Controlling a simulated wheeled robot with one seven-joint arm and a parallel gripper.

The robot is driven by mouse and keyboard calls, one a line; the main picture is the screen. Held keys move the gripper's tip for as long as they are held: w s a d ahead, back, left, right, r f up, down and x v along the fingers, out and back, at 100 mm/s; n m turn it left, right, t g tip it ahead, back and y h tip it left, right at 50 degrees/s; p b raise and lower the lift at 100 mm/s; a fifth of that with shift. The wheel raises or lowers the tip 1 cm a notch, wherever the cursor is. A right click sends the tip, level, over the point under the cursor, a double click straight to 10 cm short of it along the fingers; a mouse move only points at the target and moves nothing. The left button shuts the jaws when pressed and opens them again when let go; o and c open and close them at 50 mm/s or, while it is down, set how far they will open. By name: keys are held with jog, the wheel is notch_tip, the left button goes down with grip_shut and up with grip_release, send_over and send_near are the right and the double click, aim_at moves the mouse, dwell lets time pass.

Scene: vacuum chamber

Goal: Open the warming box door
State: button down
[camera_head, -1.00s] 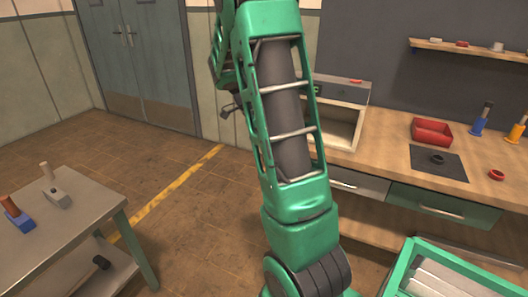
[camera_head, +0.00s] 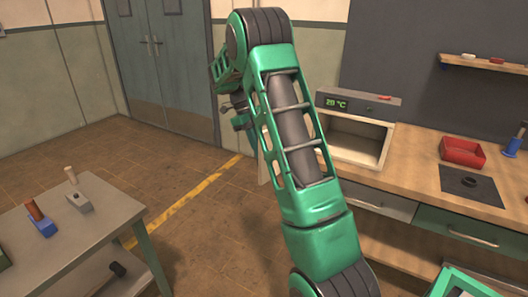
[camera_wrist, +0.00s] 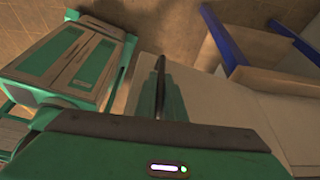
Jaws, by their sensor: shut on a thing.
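The warming box (camera_head: 360,104) stands at the left end of the workbench, with a green 20 °C display on its top panel. Its front shows an open, pale, empty-looking cavity. A pale strip left of my arm looks like part of the door (camera_head: 263,168), swung out to the left; my arm hides most of it. In the wrist view a pale flat panel, seemingly the door (camera_wrist: 215,110), lies beside my gripper (camera_wrist: 160,80). The fingers are close together on a thin dark piece, apparently the door handle. In the head view the gripper is partly hidden behind my arm.
A side table (camera_head: 75,240) with tools stands at left. The workbench (camera_head: 415,150) carries a red tray (camera_head: 462,152) and a dark mat (camera_head: 470,185). The floor between the side table and bench is clear. Blue bars (camera_wrist: 222,38) show in the wrist view.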

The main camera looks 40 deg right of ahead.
jog(key=shift+w, duration=0.1)
jog(key=c, duration=1.8)
grip_release()
jog(key=shift+c, duration=0.2)
jog(key=shift+r, duration=0.1)
jog(key=v, duration=1)
jog(key=shift+w+r, duration=0.2)
jog(key=shift+r, duration=0.1)
jog(key=shift+a, duration=0.15)
